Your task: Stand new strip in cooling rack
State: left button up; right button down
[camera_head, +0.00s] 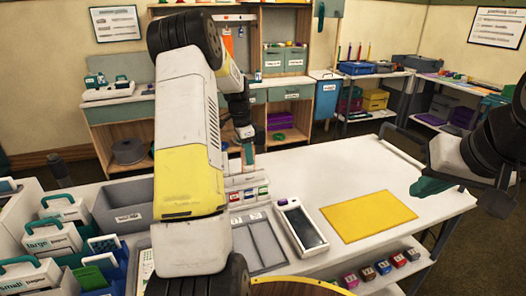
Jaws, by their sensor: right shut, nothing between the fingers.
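My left gripper (248,155) hangs over the back edge of the white table, beyond my raised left arm. Its fingers are small and partly merged in the picture, so I cannot tell whether they are open or holding anything. My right gripper (428,187) is above the table's right end, shut and empty, with teal fingers. I cannot clearly pick out a strip or a cooling rack; my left arm hides part of the table.
The white table (355,160) has a yellow mat (367,215), a white device with a dark screen (301,226), a grey divided tray (262,243) and a small holder with coloured blocks (249,194). A grey bin (127,217) and white handled boxes (55,238) stand left. The table's back right is clear.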

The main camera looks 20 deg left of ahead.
pick_arm(q)
jog(key=shift+r, duration=0.1)
jog(key=r, duration=0.7)
jog(key=shift+s+a+r, duration=0.25)
jog(key=shift+s+a, duration=0.05)
jog(key=shift+a, duration=0.05)
jog(key=s+d+r+n+t, duration=0.3)
jog(key=s+d+r+n, duration=0.2)
jog(key=s+d+r, duration=0.75)
jog(key=s+d+n+t, duration=0.1)
jog(key=s+d+n, duration=0.1)
jog(key=s, duration=0.7)
jog(key=s+d+n+t+h, duration=0.1)
jog(key=s+d+n, duration=0.2)
jog(key=s, duration=0.6)
jog(key=shift+f, duration=0.35)
